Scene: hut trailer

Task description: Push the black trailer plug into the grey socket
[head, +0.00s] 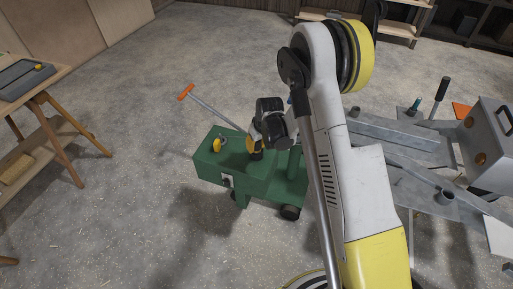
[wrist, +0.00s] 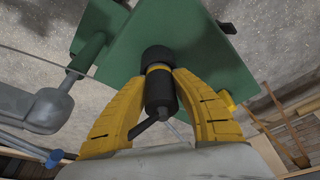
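The black trailer plug (wrist: 159,92), a dark cylinder with a yellow band, is between the yellow fingers of my gripper (wrist: 162,78) in the wrist view. The fingertips press on both its sides. Its far end points at the green surface; I cannot tell whether it touches. In the head view my gripper (head: 257,146) is over the top of the green trailer body (head: 240,180), toward its right side. The grey socket cannot be made out with certainty; the plug and fingers hide the surface beneath them.
A yellow and grey fitting (head: 218,145) sits on the green top, left of my gripper. A bar with an orange handle (head: 187,92) rises behind. A green post (head: 295,163) stands to the right. A wooden workbench (head: 40,85) is at left; grey metal parts (head: 400,140) are at right. Floor in front is clear.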

